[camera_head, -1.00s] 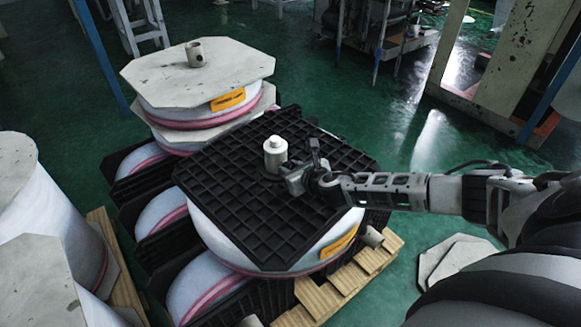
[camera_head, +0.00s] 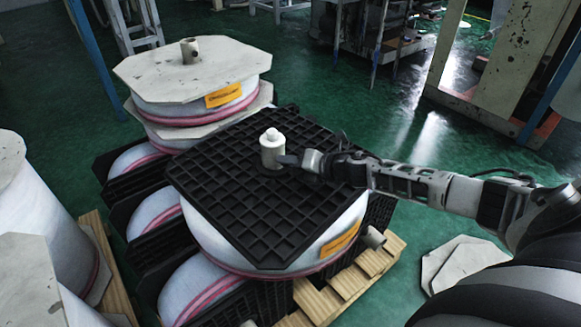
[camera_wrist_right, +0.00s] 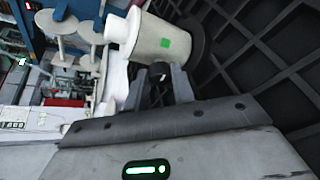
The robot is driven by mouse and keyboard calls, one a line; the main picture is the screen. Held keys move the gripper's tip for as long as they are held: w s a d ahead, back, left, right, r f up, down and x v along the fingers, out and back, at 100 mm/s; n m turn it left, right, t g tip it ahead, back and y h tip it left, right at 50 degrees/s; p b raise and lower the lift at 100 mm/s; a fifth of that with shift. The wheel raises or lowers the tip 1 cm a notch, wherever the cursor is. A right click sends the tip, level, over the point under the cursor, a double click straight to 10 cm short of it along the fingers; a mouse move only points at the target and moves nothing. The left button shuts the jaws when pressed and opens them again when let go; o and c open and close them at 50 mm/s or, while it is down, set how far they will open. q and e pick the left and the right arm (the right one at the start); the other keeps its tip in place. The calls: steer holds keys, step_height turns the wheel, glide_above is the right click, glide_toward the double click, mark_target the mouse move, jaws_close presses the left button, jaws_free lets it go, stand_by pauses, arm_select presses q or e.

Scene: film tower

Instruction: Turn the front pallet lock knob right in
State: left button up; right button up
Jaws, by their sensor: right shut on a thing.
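The front pallet lock knob (camera_head: 272,150) is a pale upright cylinder with a narrower cap. It stands in the middle of the black grid pallet (camera_head: 225,205) on top of the front film reel. In the right wrist view the knob (camera_wrist_right: 150,35) shows a green square mark on its side. My right gripper (camera_head: 290,160) reaches in from the right, low beside the knob, and is shut on it. The fingertips (camera_wrist_right: 163,72) show close together against the knob; the exact contact is partly hidden. My left gripper is not in view.
A second reel stack with a pale octagonal board (camera_head: 205,72) and a short post (camera_head: 189,50) stands behind. White reels (camera_head: 40,205) crowd the left. A wooden pallet (camera_head: 360,275) lies under the front stack.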

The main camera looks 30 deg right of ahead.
steer(key=shift+d+f+m+y+b, duration=0.1)
steer(key=shift+m+y+b, duration=0.3)
steer(key=shift+m+b, duration=0.1)
stand_by(0.3)
steer(key=o, duration=1)
steer(key=p+v, duration=0.2)
steer(key=v, duration=1.4)
steer(key=shift+f, duration=0.15)
